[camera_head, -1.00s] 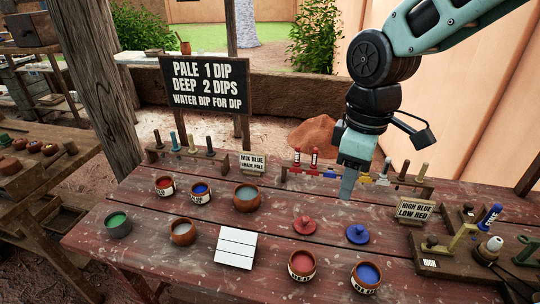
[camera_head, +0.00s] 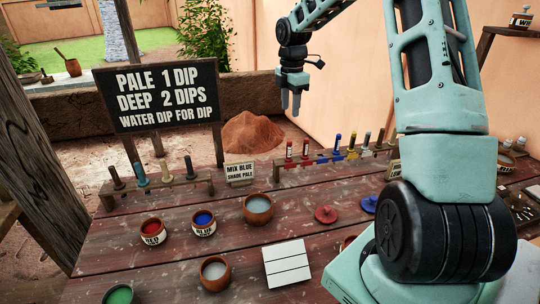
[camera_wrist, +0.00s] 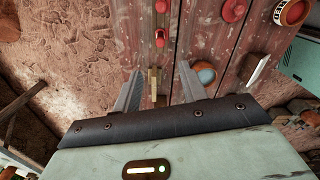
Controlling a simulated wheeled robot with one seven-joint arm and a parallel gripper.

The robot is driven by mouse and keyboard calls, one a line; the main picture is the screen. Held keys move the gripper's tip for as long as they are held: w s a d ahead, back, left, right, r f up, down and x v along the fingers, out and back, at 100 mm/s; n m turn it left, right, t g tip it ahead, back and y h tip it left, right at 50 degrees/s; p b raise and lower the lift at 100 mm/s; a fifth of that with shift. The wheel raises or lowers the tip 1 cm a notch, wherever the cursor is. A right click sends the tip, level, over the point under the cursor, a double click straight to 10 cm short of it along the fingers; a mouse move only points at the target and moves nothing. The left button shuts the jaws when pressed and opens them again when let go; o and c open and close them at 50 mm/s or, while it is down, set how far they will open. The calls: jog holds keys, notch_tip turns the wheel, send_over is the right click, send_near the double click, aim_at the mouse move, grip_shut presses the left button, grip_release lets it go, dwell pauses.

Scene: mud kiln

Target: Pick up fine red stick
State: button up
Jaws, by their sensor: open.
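Two sticks with red bands stand upright in a low wooden rack (camera_head: 335,157) at the table's back edge: a left red stick (camera_head: 289,150) and a right red stick (camera_head: 305,150). Their labels are too small to read, so I cannot tell which is the fine one. My gripper (camera_head: 290,108) is open and empty, pointing down, above the left end of this rack in the picture. In the wrist view my open fingers (camera_wrist: 160,78) have nothing between them, and a small red piece (camera_wrist: 160,38), probably a stick top, shows ahead of them.
Blue, yellow and darker sticks share the rack. A "MIX BLUE" sign (camera_head: 239,171) stands left of it, then another rack (camera_head: 155,187). Red (camera_head: 152,231) and blue (camera_head: 203,223) pots, a brown bowl (camera_head: 258,208) and a white tile (camera_head: 287,262) occupy the table. My arm hides the right side.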

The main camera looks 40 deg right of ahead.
jog(key=p, duration=0.2)
send_over(289, 158)
jog(key=f, duration=0.8)
jog(key=w+f, duration=0.1)
jog(key=f, duration=0.3)
jog(key=shift+d, duration=0.15)
jog(key=shift+s+d+f+p, duration=0.1)
jog(key=shift+f+p, duration=0.35)
jog(key=shift+f, duration=0.9)
jog(key=shift+s+d+f+p, duration=0.1)
jog(key=shift+f+p, duration=0.35)
jog(key=shift+f, duration=0.85)
grip_shut()
